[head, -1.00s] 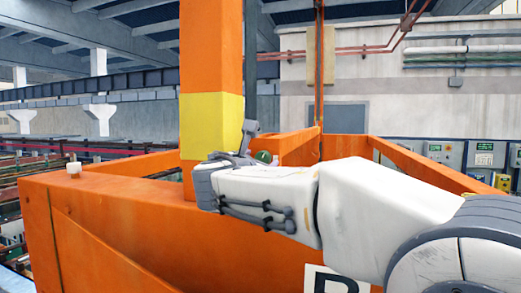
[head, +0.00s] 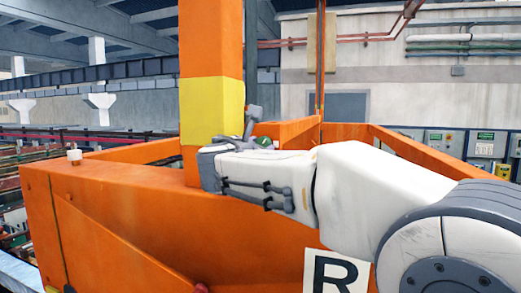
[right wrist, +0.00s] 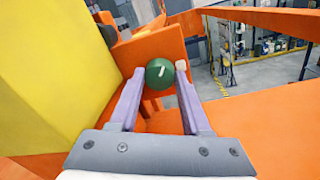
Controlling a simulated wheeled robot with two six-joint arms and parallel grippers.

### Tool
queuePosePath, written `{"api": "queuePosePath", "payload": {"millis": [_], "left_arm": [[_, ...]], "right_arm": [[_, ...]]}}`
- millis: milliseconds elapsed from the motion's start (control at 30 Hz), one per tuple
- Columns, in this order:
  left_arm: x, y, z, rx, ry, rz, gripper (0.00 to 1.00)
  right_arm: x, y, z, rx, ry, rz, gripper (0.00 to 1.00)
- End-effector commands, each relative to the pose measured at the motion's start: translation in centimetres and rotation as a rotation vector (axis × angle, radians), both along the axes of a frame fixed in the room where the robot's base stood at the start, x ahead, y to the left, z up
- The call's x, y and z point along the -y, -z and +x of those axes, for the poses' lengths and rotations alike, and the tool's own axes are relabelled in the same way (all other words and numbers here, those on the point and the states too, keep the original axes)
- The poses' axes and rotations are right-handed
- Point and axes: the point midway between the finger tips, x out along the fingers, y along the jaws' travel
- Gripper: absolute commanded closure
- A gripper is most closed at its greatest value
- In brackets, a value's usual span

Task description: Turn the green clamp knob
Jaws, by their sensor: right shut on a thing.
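The green clamp knob (right wrist: 159,73) is a round ball with a short white mark. It shows in the right wrist view between the two fingers of my right gripper (right wrist: 160,69), in front of an orange beam. My right gripper is shut on the knob. In the head view the knob (head: 263,142) is a small green patch beside the fingertips, mostly hidden by my gripper and wrist. My left gripper is not in view.
An orange post (head: 211,50) with a yellow band (head: 211,108) stands close to the left of my right gripper. Orange frame walls (head: 120,225) surround it, with an R sign (head: 338,270) in front.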

Motion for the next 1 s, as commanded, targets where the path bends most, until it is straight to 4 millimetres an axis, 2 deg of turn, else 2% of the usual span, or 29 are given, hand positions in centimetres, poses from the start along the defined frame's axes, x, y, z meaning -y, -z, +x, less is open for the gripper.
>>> {"api": "queuePosePath", "payload": {"millis": [33, 500, 700, 1000], "left_arm": [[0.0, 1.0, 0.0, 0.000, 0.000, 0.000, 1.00], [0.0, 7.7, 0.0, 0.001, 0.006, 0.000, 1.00], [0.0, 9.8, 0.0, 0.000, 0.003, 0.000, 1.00], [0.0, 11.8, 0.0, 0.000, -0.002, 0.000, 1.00]], "right_arm": [[0.0, 0.4, 0.0, 0.010, -0.001, 0.024, 1.00], [0.1, 0.8, -0.1, 0.133, 0.000, 0.399, 1.00], [0.1, 0.7, -0.1, 0.188, -0.001, 0.573, 1.00], [0.1, 0.6, -0.1, 0.256, 0.001, 0.785, 1.00]]}}
